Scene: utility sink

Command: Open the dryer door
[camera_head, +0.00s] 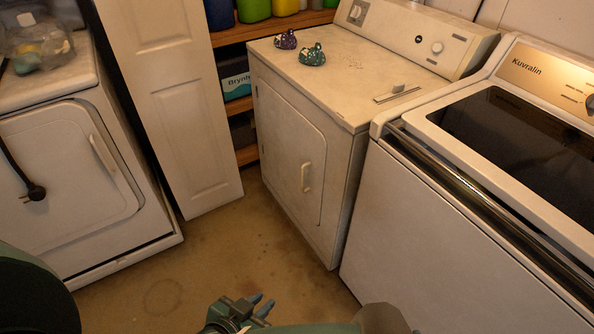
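A white dryer (345,95) stands in the middle, with its front door (285,150) shut flush. A pale vertical handle (306,177) sits on the door's right side. A second white front-door machine (60,215) stands at the left, its door also shut, with a slanted light handle (103,155). My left gripper (263,301) is low at the bottom centre, above the floor and well short of the middle dryer's door. Its two bluish fingers appear slightly apart, with nothing seen between them. My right gripper is not in view.
A top-loading washer (430,240) stands close against the middle dryer's right. A white panelled door (170,100) stands between the two front-door machines. Two small patterned figures (312,54) sit on the middle dryer. The brown floor (190,270) in front is clear.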

